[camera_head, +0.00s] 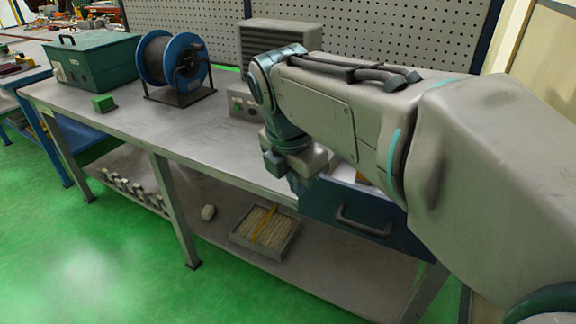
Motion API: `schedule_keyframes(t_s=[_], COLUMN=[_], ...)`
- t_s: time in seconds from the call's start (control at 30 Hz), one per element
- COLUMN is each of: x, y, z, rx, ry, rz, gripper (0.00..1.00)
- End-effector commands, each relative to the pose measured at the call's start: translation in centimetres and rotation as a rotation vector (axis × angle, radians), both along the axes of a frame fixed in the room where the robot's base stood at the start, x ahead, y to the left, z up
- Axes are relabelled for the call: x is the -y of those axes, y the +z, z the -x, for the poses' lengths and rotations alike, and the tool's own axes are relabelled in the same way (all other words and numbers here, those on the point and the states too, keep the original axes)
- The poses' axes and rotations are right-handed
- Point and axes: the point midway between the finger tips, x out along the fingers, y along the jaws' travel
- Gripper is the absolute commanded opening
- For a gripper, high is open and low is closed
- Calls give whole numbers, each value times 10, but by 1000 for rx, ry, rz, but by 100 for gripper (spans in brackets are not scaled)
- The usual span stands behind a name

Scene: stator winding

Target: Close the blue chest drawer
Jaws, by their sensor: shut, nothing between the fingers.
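The blue chest drawer (385,237) is at the right front of the workbench. Its dark blue front panel with a grey bar handle (362,222) faces the room. It appears pulled out past the bench edge, with a bit of its inside showing behind the panel. My gripper (279,166) is just left of the drawer, near its upper left corner, with its fingers shut and empty. I cannot tell whether it touches the drawer. My arm hides most of the chest and the drawer's right side.
The grey workbench (200,135) bears a green box (92,62), a blue cable reel (172,62), a small green block (104,103) and a grey control box (243,104). The lower shelf holds a tray (240,238). A perforated panel (400,45) stands behind. Green floor in front is clear.

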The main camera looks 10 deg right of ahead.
Motion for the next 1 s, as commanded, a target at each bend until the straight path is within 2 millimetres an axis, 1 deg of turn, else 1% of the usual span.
schedule_keyframes(t_s=[0.03,0.1,0.2,0.3,0.37,0.47,0.53,0.8,0.87,0.9,1.0], x=[-4,-9,-13,-14,-14,-12,-10,-2,0,2,12], y=[-1,2,5,5,2,-10,-22,-80,-91,-95,-91], z=[-3,-6,-9,-10,-11,-13,-15,-27,-29,-32,-46], rx=[-10,-25,-39,-45,-49,-50,-51,-51,-51,-50,-48], ry=[83,184,282,330,341,342,340,339,340,338,337], rz=[20,45,70,82,85,85,85,84,83,83,83], gripper=[0,0,0,0,0,0,0,0,0,0,0])
